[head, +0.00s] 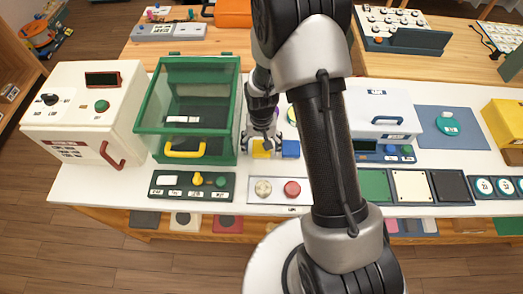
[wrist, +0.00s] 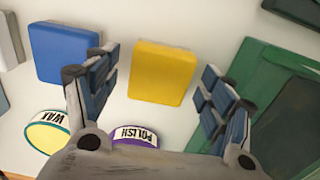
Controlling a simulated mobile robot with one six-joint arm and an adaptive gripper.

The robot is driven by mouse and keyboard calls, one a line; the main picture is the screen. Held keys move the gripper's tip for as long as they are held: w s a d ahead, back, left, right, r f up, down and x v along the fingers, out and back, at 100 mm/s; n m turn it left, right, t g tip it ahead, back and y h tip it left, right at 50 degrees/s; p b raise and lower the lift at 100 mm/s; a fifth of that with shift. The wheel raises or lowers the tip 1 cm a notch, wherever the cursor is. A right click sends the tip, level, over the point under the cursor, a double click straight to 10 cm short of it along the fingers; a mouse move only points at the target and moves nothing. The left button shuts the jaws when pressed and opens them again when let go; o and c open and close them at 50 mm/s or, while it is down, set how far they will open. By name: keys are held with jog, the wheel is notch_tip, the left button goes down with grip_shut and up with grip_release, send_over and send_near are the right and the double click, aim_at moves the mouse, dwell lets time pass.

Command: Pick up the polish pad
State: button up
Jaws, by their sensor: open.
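A yellow square pad (head: 261,149) lies on the white table beside a blue square pad (head: 290,149). In the wrist view the yellow pad (wrist: 162,72) is between my gripper's spread fingers (wrist: 158,68), and the blue pad (wrist: 65,55) is just outside the left finger. A purple-rimmed tin labelled POLISH (wrist: 134,136) is near the yellow pad. A yellow-and-teal tin labelled WAX (wrist: 57,130) is near the blue one. Neither pad shows a label. My gripper (head: 262,137) is open and empty above the yellow pad; the height gap is unclear.
A green glass-fronted box (head: 187,110) with a yellow handle stands close left of the pads. A white panel with two round knobs (head: 278,189) lies in front. A white machine (head: 378,108) is to the right, partly behind my arm.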

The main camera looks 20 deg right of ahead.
jog(key=shift+f, duration=0.45)
jog(key=shift+r, duration=0.1)
jog(key=shift+c, duration=0.6)
jog(key=c, duration=1)
jog(key=shift+c, duration=0.2)
notch_tip(320, 180, up, 20)
jog(key=p, duration=0.5)
